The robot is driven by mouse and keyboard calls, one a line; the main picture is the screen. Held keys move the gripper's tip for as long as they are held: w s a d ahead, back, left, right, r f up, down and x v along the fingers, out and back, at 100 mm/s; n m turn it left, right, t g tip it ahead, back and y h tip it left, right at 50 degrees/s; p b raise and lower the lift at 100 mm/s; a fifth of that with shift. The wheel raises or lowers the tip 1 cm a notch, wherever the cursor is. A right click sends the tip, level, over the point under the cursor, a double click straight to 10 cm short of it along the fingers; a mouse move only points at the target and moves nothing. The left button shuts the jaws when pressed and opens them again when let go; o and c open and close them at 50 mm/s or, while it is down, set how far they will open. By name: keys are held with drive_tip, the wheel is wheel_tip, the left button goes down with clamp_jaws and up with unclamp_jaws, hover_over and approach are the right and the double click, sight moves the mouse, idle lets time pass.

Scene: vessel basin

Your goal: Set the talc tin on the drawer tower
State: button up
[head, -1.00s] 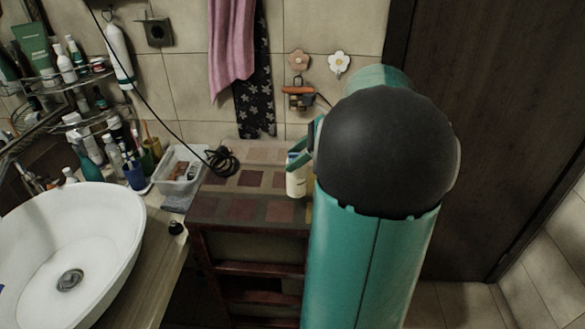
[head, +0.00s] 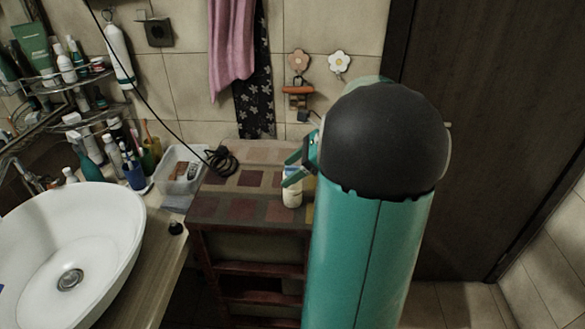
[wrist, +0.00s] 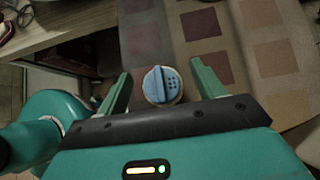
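The talc tin (head: 292,195) is a small pale bottle with a blue ridged cap. It appears upright on the patchwork top of the drawer tower (head: 237,208), toward its right side. In the wrist view the tin's cap (wrist: 162,85) shows from above, between my fingers. My gripper (head: 290,171) is open around the tin's upper part; the wrist view of my gripper (wrist: 161,80) shows gaps on both sides of the cap. The tin's base is hidden in the wrist view. My arm hides the tower's right side in the head view.
A coiled black cable (head: 221,160) lies at the tower top's back left. A clear plastic bin (head: 180,172) stands left of it, by the white basin (head: 75,235). A tiled wall is behind, a dark door (head: 490,120) at right. The tower top's left and middle are mostly clear.

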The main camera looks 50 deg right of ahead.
drive_tip(key=v, duration=1.2)
drive_tip(key=w+a+n+g+h, duration=0.3)
drive_tip(key=a+n, duration=0.9)
drive_tip(key=a, duration=1)
drive_tip(key=s+a+f+n+h, duration=0.1)
drive_tip(key=s+a+f+n, duration=0.1)
drive_tip(key=a+n, duration=0.5)
drive_tip(key=s+a+f+n+t+h, duration=0.1)
drive_tip(key=s+a+n, duration=0.3)
drive_tip(key=a+n, duration=0.4)
drive_tip(key=shift+a+f+n+t+h, duration=0.25)
drive_tip(key=shift+f+n+t+h, duration=0.05)
drive_tip(key=shift+f+n, duration=0.3)
